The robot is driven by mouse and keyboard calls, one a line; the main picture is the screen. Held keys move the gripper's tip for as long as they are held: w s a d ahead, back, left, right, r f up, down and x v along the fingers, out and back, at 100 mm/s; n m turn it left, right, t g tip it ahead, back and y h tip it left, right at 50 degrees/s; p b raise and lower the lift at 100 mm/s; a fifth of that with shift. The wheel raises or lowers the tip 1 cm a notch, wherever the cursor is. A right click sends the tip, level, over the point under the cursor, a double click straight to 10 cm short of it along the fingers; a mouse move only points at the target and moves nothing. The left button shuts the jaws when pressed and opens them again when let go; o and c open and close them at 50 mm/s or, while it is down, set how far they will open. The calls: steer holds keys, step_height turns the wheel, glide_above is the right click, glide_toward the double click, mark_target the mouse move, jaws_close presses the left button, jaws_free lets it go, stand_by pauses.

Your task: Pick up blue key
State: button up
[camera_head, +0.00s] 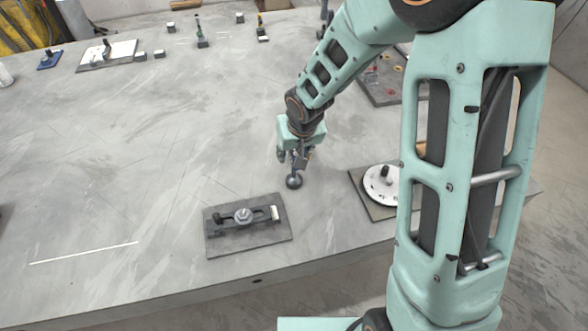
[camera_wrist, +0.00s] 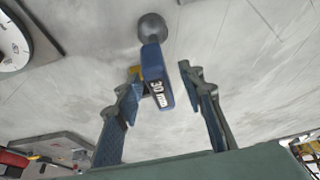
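The blue key (camera_wrist: 155,70) has a dark blue handle marked "30 mm" and a dark grey ball at its far end. In the wrist view it lies between the two fingers of my gripper (camera_wrist: 161,78). The fingers are apart, with a clear gap between the key and the right finger; the left finger is close beside the handle, and I cannot tell if it touches. In the head view my gripper (camera_head: 294,158) points down over the table, with the dark ball (camera_head: 293,182) just below it. The handle is mostly hidden there by the gripper.
A dark plate with a clamp-like fixture (camera_head: 216,245) lies left of the gripper near the table's front edge. A plate with a white disc (camera_head: 376,190) is to the right, partly behind my arm. Small blocks and tools stand at the back. The table's middle left is clear.

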jaws_close()
steer(key=shift+r, duration=0.1)
stand_by(0.3)
